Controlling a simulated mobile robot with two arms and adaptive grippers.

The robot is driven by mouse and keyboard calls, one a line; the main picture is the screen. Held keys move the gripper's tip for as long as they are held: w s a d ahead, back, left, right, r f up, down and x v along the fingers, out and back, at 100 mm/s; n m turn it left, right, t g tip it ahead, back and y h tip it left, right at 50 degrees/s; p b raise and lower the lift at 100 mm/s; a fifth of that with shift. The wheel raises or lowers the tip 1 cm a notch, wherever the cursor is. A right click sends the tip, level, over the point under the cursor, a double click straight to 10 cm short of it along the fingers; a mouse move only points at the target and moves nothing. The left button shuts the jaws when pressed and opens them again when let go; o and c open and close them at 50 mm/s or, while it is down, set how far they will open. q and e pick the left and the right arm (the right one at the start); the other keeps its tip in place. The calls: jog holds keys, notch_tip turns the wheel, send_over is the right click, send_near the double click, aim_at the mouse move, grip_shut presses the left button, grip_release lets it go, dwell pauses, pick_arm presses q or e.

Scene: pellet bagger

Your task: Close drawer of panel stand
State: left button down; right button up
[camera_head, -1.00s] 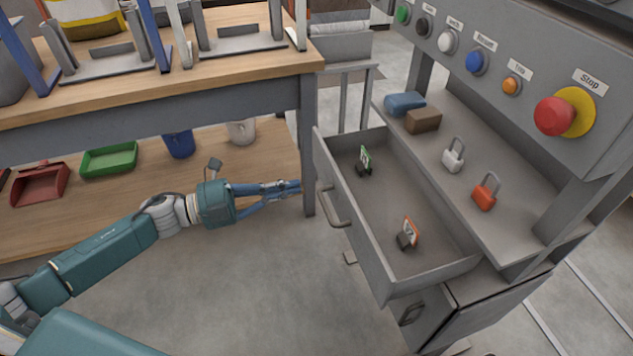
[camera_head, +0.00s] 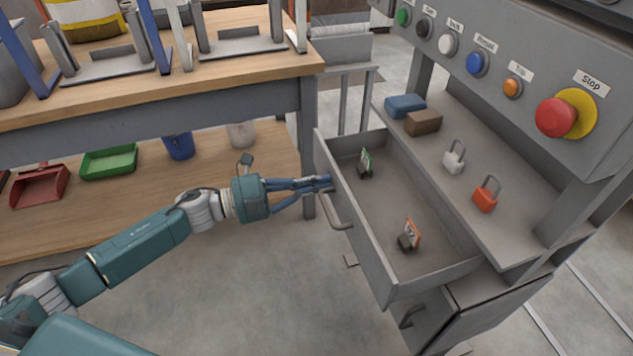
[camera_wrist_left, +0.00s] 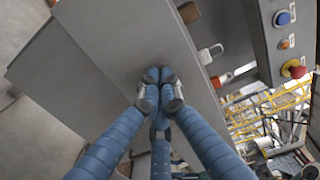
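The grey panel stand's drawer (camera_head: 352,235) stands pulled out in the head view. Its front carries a bar handle (camera_head: 335,208). Inside lie a small green-and-white item (camera_head: 365,162) and a small orange-and-white item (camera_head: 411,236), each with a dark part. My left gripper (camera_head: 326,183) is at the upper left part of the drawer front, close to the handle's upper end. I cannot tell whether it touches. In the left wrist view its fingertips (camera_wrist_left: 160,78) are together with nothing seen between them, against a grey surface. My right gripper is not in view.
The stand's shelf holds a blue item (camera_head: 404,105), a brown block (camera_head: 423,122), a white padlock (camera_head: 454,157) and a red padlock (camera_head: 486,194). Above is the button panel with a red stop button (camera_head: 556,117). A wooden workbench (camera_head: 240,85) with a leg stands at left.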

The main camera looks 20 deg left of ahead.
pick_arm(q)
send_over(379, 199)
jog(key=w+a, duration=0.2)
jog(key=a, duration=0.3)
jog(key=shift+s+r, duration=0.1)
jog(key=x, duration=0.5)
jog(key=shift+w+d, duration=0.3)
jog(key=shift+d, duration=0.1)
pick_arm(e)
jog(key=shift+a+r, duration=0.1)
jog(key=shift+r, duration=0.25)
pick_arm(q)
jog(key=shift+r, duration=0.1)
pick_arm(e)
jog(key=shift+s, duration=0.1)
pick_arm(q)
jog(key=shift+a, duration=0.1)
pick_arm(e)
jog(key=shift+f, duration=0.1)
